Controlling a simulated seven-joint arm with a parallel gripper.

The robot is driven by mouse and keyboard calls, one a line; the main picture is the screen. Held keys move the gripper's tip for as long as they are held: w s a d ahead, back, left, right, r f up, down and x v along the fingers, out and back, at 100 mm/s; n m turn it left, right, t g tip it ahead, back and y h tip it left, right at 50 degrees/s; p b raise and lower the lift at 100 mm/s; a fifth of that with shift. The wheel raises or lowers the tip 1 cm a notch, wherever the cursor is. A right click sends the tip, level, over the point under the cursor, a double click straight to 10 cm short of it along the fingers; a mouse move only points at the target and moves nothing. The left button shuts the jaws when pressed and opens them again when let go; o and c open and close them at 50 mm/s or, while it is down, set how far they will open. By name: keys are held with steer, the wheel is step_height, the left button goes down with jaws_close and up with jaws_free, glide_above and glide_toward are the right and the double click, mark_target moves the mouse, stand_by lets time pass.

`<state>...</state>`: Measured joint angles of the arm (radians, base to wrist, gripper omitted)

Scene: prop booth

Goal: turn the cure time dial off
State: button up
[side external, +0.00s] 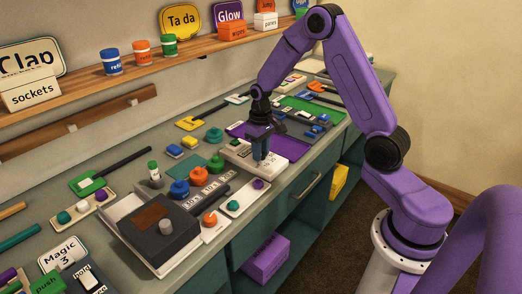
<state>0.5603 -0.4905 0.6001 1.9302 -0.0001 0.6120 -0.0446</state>
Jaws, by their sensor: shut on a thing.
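My gripper (261,155) points straight down over a small white panel (275,170) on the green-grey counter. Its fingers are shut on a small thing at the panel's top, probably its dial. The fingers hide most of that dial, so I cannot see which way it points. The panel has dark print on its front edge, too small to read, so I cannot confirm that this is the cure time dial.
Left of the panel stand a green knob (216,163), a blue knob (179,188) and an orange knob (210,219). A dark box (150,240) with a grey knob (166,227) sits further left. A purple mat (292,148) lies behind. A shelf (120,82) runs along the wall.

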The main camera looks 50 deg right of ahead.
steer(key=shift+m, duration=2.1)
steer(key=o, duration=1.1)
steer(key=shift+c, duration=0.2)
steer(key=shift+r, duration=0.1)
step_height(320, 180, up, 17)
steer(key=shift+r, duration=0.2)
